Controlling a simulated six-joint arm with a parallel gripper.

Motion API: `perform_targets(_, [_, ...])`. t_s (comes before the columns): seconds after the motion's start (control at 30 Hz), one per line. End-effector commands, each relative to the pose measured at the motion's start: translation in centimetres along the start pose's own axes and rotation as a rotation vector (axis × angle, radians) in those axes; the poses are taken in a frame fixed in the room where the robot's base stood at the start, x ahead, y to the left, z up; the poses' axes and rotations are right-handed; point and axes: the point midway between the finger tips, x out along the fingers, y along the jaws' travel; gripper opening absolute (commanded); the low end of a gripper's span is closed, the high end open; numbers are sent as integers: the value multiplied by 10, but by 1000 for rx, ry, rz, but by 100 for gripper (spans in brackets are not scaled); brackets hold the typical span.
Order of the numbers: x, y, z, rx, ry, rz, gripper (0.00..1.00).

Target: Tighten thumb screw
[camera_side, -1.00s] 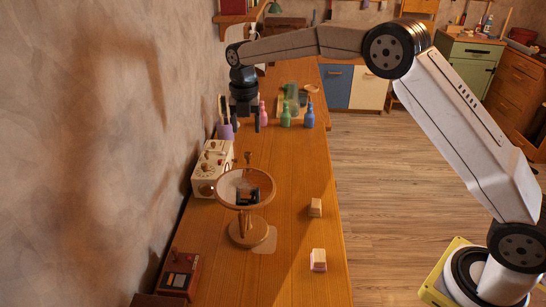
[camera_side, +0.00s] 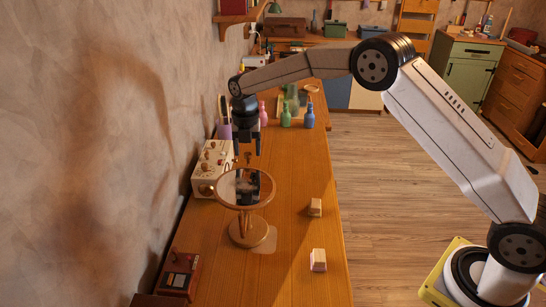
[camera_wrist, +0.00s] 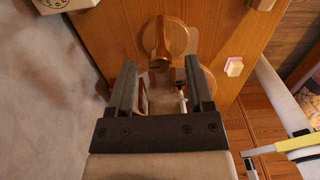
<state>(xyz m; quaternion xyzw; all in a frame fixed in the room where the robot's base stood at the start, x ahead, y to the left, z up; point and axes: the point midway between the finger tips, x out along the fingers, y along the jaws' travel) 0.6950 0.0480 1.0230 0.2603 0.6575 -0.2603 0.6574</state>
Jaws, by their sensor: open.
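A small brown thumb screw (camera_side: 248,156) shows just above the top rim of the round mirror (camera_side: 228,190) in the side view. How it joins the mirror is too small to tell. My gripper (camera_side: 247,153) points down, its fingers apart, at or just above the screw; the depth between them is unclear. In the wrist view my gripper (camera_wrist: 160,75) is open with nothing clamped. The mirror's glass holds a dark reflection of my gripper.
A cream dial box (camera_side: 211,168) stands left of the mirror by the wall. Bottles (camera_side: 286,117) stand farther back. Two small blocks (camera_side: 315,207) (camera_side: 318,260) lie to the right. A red-brown box (camera_side: 180,274) is at the front left. The table's right side is mostly clear.

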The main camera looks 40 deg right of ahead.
Motion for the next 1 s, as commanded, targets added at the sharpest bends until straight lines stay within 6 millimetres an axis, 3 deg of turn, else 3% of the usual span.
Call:
perform_targets(0.37, [6,0,0,0,0,0,67])
perform_targets(0.43, [6,0,0,0,0,0,51])
perform_targets(0.6, [5,0,0,0,0,0,0])
perform_targets(1.0, [5,0,0,30,0,0,0])
